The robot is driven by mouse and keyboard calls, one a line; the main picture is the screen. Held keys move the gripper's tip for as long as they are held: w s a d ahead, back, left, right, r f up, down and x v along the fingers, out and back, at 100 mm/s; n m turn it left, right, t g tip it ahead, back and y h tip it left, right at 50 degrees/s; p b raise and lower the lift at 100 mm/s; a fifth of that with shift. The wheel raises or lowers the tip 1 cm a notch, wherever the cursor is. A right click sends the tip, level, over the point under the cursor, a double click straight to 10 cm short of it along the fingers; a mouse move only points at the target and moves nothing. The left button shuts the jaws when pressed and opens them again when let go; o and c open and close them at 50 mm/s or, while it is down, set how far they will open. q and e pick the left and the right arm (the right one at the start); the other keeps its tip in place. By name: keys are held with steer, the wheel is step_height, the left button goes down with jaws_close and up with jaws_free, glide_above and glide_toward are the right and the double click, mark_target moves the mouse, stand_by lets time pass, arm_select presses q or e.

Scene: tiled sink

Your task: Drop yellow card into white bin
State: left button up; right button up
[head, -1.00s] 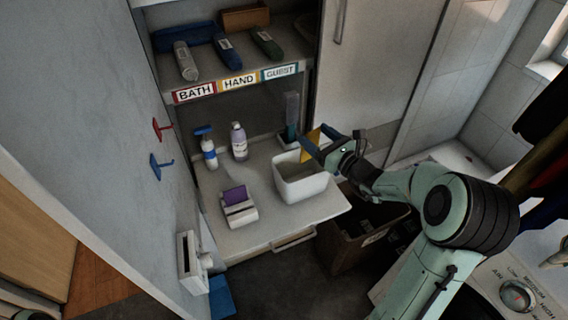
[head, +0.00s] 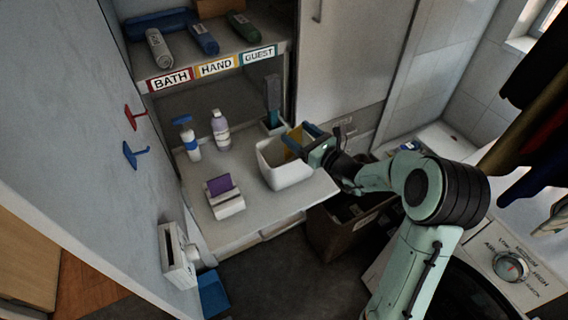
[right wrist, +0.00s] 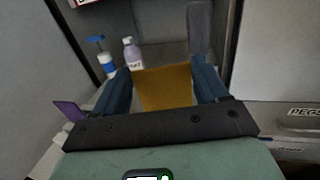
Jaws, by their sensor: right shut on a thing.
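The white bin (head: 284,174) stands upright on the light counter (head: 240,225), near its right end. My right gripper (head: 300,141) is above the bin's right rim, with its blue fingers shut on the yellow card (head: 292,146). The card hangs over the bin's opening, its lower part seeming to dip inside the rim. In the right wrist view the yellow card (right wrist: 163,88) shows flat between the two blue fingers. The bin cannot be made out in that view. My left gripper is not in view.
A white holder (head: 226,205) with a purple card (head: 219,185) stands left of the bin. A blue-topped spray bottle (head: 189,142) and a lilac bottle (head: 221,131) stand behind. A brown box (head: 338,232) is below right. The shelf (head: 215,66) above holds rolled towels.

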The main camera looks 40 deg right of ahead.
steer(key=o, duration=1.3)
steer(key=shift+w, duration=0.1)
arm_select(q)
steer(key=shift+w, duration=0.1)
arm_select(e)
steer(key=shift+s+d, duration=0.1)
steer(key=shift+s, duration=0.45)
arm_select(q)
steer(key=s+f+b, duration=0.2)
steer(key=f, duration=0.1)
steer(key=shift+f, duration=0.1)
arm_select(e)
steer(key=s, duration=0.4)
steer(key=s+d, duration=0.1)
steer(key=s, duration=0.7)
steer(key=shift+s+d, duration=0.15)
steer(key=shift+d, duration=0.1)
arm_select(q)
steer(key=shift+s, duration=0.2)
